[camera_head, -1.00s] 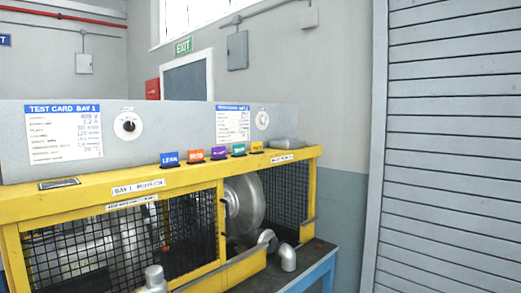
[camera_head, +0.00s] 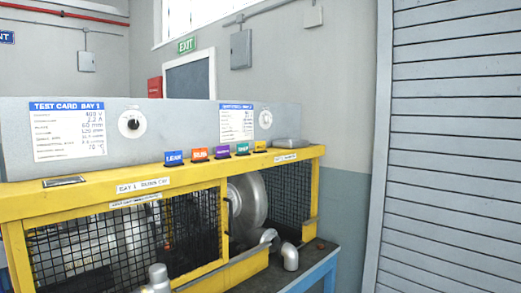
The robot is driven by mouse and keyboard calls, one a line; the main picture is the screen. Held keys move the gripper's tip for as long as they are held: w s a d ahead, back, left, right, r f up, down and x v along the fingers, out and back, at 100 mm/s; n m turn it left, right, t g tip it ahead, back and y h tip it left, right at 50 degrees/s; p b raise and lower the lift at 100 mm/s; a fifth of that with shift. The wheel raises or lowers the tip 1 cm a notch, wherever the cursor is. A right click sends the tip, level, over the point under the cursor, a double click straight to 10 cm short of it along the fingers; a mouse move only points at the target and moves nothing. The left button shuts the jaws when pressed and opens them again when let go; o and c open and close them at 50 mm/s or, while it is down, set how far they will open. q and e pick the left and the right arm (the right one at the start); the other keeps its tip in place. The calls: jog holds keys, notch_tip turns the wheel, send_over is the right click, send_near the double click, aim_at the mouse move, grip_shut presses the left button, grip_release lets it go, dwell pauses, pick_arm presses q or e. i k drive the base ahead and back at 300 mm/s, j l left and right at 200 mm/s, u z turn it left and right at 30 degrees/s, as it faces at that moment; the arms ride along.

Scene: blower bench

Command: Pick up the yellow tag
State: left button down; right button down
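The yellow tag (camera_head: 260,146) stands at the right end of a row of coloured tags on the top rail of the yellow bench frame. It is upright on a dark base, with small lettering too fine to read. To its left stand a green tag (camera_head: 242,148), a purple tag (camera_head: 222,151), an orange-red tag (camera_head: 199,154) and a blue tag (camera_head: 174,157). Neither of my grippers shows in the view.
The yellow frame (camera_head: 100,185) has black mesh guards with a blower (camera_head: 247,201) behind them. A grey panel (camera_head: 180,118) with cards and dials rises behind the tags. A grey object (camera_head: 287,143) lies right of the yellow tag. A shutter (camera_head: 455,150) stands far right.

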aim_at(259, 147)
jog(key=i+l+u, duration=0.15)
jog(key=u, duration=0.3)
jog(key=l+u, duration=0.3)
jog(key=u, duration=0.15)
jog(key=i+l+u, duration=0.2)
jog(key=l, duration=0.55)
jog(key=i+l+u, duration=0.2)
jog(key=l, duration=0.6)
jog(key=l+u, duration=0.2)
jog(key=l, duration=0.6)
jog(key=k, duration=0.05)
